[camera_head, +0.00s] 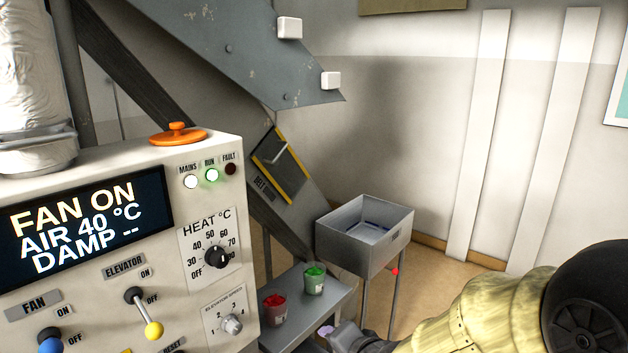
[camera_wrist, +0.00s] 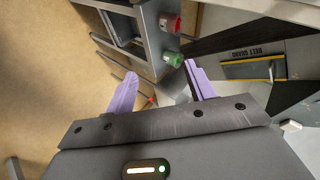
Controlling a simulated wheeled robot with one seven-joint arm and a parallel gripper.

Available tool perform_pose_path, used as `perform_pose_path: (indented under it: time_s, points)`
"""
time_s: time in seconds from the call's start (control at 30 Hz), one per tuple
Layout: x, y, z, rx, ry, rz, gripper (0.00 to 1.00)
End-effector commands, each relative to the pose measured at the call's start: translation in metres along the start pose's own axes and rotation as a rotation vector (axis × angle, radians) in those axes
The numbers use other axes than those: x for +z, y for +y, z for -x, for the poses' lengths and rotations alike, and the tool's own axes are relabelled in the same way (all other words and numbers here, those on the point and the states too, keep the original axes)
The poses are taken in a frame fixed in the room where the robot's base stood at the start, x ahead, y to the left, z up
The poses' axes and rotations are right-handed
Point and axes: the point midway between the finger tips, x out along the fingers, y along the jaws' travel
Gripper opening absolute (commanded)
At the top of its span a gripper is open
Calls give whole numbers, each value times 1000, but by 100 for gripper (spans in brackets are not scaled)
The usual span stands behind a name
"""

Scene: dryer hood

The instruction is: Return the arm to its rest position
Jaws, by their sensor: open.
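My arm (camera_head: 475,325), in a yellowish sleeve, enters the head view from the lower right and reaches left. My gripper (camera_head: 326,331) is at the bottom edge there, in front of the small grey shelf and right of the control panel; it is partly cut off. In the wrist view the two purple fingers of my gripper (camera_wrist: 160,68) stand wide apart. Nothing is held between them.
The control panel (camera_head: 180,215) fills the left, its display reading FAN ON, AIR 40 °C. Red (camera_head: 274,309) and green (camera_head: 314,280) cups stand on the grey shelf (camera_head: 335,296). A grey bin (camera_head: 345,248) on legs stands behind. Open floor (camera_head: 435,290) lies right of it.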

Motion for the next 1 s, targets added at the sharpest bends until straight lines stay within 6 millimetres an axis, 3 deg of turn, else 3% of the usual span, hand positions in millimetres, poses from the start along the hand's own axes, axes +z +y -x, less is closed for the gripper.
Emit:
perform_pose_path:
  time_s: [0.2, 0.5, 0.7, 1.0]
  points:
    - [-12, 52, 17, 272, -14, 289, 54]
    - [-13, 105, 63, 540, -217, 607, 54]
    - [-4, 122, 89, 596, -378, 729, 54]
    - [-2, 126, 94, 600, -414, 753, 54]
